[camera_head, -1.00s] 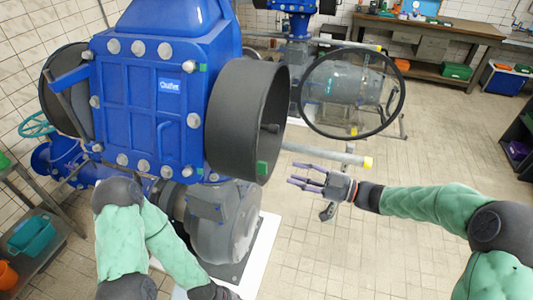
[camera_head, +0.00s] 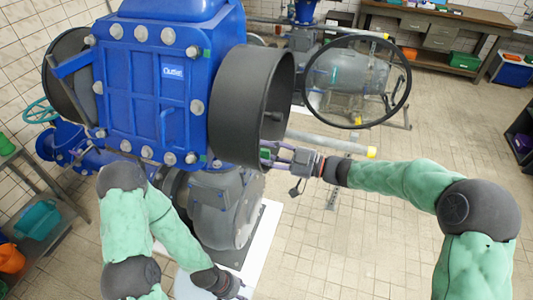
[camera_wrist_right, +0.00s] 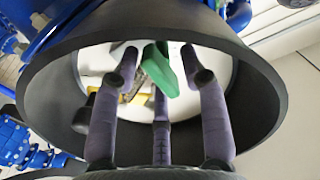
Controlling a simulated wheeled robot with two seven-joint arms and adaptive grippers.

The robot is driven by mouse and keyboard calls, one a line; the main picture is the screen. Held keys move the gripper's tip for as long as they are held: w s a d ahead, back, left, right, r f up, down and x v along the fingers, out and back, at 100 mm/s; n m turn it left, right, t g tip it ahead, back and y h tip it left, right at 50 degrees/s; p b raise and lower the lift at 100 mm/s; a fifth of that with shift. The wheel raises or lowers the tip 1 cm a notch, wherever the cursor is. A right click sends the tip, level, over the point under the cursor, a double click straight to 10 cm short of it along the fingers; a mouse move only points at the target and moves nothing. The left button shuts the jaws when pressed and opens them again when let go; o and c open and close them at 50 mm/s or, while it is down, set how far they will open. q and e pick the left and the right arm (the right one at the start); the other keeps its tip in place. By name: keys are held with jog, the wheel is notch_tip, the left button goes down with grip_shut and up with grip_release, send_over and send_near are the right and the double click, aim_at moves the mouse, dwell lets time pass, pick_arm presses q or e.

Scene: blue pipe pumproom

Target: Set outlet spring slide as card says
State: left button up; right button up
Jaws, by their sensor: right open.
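The blue housing (camera_head: 140,95) bears a small "Outlet" label (camera_head: 172,72). A wide black cylinder (camera_head: 237,105) sticks out from its right side. My right gripper (camera_head: 276,156) is at the cylinder's lower right rim, open. In the right wrist view its purple-padded fingers (camera_wrist_right: 165,75) reach into the round black opening (camera_wrist_right: 262,85). A green tab (camera_wrist_right: 158,68) lies between or just beyond the fingertips; I cannot tell whether they touch it. My left gripper (camera_head: 232,288) is low at the bottom edge, and its fingers are too unclear to judge. I cannot make out a card.
A large thin black ring (camera_head: 408,85) stands in front of a clear cylinder behind. A grey pipe with a yellow end (camera_head: 371,152) lies just above my right forearm. A workbench (camera_head: 430,40) stands at the back.

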jog(key=shift+a, duration=0.15)
jog(key=shift+c, duration=0.3)
grip_shut()
jog(key=shift+w, duration=0.1)
jog(key=shift+w+d+r+p, duration=0.2)
jog(key=shift+w+d+p, duration=0.1)
jog(key=shift+w, duration=0.25)
jog(key=shift+w+d+f, duration=0.1)
jog(key=shift+w+d, duration=0.05)
jog(key=shift+w, duration=0.35)
jog(key=shift+w+d+f, duration=0.1)
jog(key=shift+w, duration=0.35)
jog(key=shift+o, duration=0.3)
grip_release()
jog(key=shift+s, duration=0.15)
